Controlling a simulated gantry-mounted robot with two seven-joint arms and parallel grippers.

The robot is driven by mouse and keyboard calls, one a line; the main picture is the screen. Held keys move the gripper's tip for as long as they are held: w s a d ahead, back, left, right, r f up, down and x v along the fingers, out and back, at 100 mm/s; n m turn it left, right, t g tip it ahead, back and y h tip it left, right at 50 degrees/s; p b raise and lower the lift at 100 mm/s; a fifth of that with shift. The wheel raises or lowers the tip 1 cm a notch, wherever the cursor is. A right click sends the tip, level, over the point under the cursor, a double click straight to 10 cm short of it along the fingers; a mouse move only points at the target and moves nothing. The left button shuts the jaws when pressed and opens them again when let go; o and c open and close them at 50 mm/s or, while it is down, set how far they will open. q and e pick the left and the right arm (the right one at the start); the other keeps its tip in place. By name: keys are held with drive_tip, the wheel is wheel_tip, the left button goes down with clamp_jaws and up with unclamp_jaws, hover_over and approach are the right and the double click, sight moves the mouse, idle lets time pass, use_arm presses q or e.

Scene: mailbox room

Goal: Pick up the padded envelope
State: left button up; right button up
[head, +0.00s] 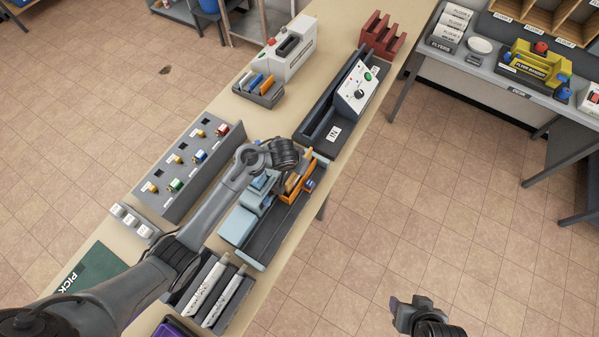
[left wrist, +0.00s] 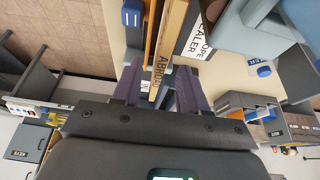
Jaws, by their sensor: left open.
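A thin tan slab marked ABROAD (left wrist: 165,55), which may be the padded envelope, stands edge-on in the left wrist view. My left gripper (left wrist: 158,82) is open, with one finger on each side of the slab's near end. I cannot tell whether either finger touches it. In the head view my left gripper (head: 287,160) hangs over tan and orange pieces (head: 297,187) in a long grey tray (head: 275,238). Its fingertips are hidden there. My right gripper (head: 420,308) is off the table above the floor, far from these things. Its jaw opening is unclear.
A light blue sealer (head: 240,222) stands close left of the slab. A dark bin with a control panel (head: 357,90) lies beyond. A grey lock panel (head: 190,170) is at left, and a rack with white pieces (head: 215,295) is nearer.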

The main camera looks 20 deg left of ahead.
use_arm(q)
drive_tip(key=shift+b+x, duration=0.45)
drive_tip(key=shift+x, duration=2.05)
drive_tip(key=shift+s+f, duration=0.1)
drive_tip(key=shift+s, duration=0.1)
clamp_jaws()
